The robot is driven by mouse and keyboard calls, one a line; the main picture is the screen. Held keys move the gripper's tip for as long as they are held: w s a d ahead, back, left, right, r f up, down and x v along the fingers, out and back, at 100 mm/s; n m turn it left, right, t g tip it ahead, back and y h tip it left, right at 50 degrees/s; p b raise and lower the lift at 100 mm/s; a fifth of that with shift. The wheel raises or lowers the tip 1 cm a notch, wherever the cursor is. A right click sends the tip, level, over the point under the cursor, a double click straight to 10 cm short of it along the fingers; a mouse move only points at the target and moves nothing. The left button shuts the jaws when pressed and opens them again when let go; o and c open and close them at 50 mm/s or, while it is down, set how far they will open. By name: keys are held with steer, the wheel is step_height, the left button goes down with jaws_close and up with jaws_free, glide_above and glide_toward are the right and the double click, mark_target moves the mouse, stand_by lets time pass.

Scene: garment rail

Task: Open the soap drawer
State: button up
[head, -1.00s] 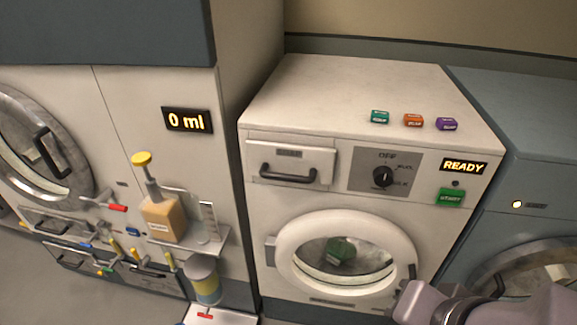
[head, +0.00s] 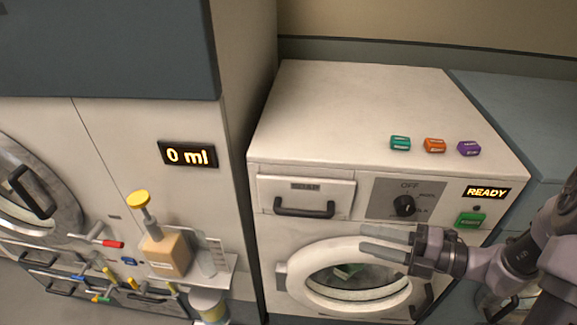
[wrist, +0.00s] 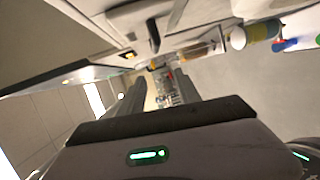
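The soap drawer (head: 305,194) is at the upper left of the white washing machine's front and looks closed. Its label reads SOAP, and a dark bar handle (head: 304,209) runs along its lower part. My gripper (head: 362,240) is in front of the machine, below and to the right of the handle, near the top of the round door. Its two fingers point left and are apart, with nothing seen between them. In the wrist view the fingers (wrist: 157,98) reach forward, also apart. The gripper does not touch the handle.
The control dial (head: 404,206), READY display (head: 487,192) and green START button (head: 470,220) are right of the drawer. The round door (head: 290,281) is below. Three coloured boxes (head: 435,145) sit on top. A pump bottle (head: 165,253) stands on a shelf at left.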

mark_target(314, 216)
steer(key=w+a+m+b, duration=0.1)
steer(key=w+a, duration=0.1)
steer(key=a, duration=0.3)
steer(key=w+a+f+t+b, duration=0.1)
steer(key=w+a, duration=0.2)
steer(key=a, duration=0.1)
steer(key=w+a+f+m+b, duration=0.1)
steer(key=w+a+b, duration=0.1)
steer(key=a, duration=0.3)
steer(key=shift+w+a+m, duration=0.3)
steer(key=shift+w+a, duration=0.05)
steer(key=shift+w, duration=0.25)
jaws_close()
stand_by(0.4)
